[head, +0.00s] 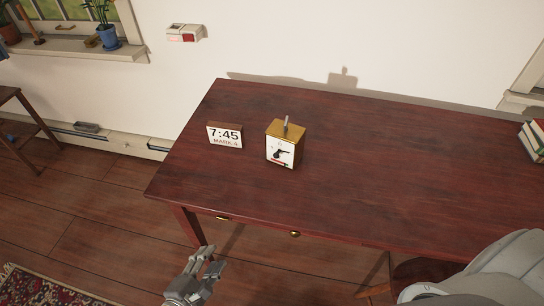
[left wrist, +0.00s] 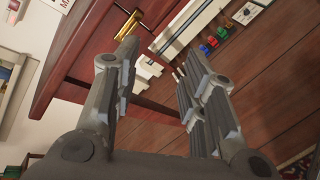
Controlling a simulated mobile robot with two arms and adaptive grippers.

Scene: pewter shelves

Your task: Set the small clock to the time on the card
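The small clock (head: 282,146) stands upright on the dark red desk (head: 400,165). It has a yellowish top with a grey upright piece, and a white face with dark hands and a red mark low down; the exact hand positions are too small to read. The card (head: 225,135) stands to its left and reads 7:45, with MARK 4 below. My left gripper (head: 213,260) is open and empty, in front of the desk and below its top, well apart from the clock. Its spread fingers (left wrist: 160,60) fill the left wrist view. My right gripper is not in view.
The desk has brass drawer handles (head: 295,234) along its front. Books (head: 533,140) lie at the far right, and a chair (head: 428,268) is at the front right. The desktop around the clock is clear. Small coloured objects (left wrist: 213,42) lie on the floor.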

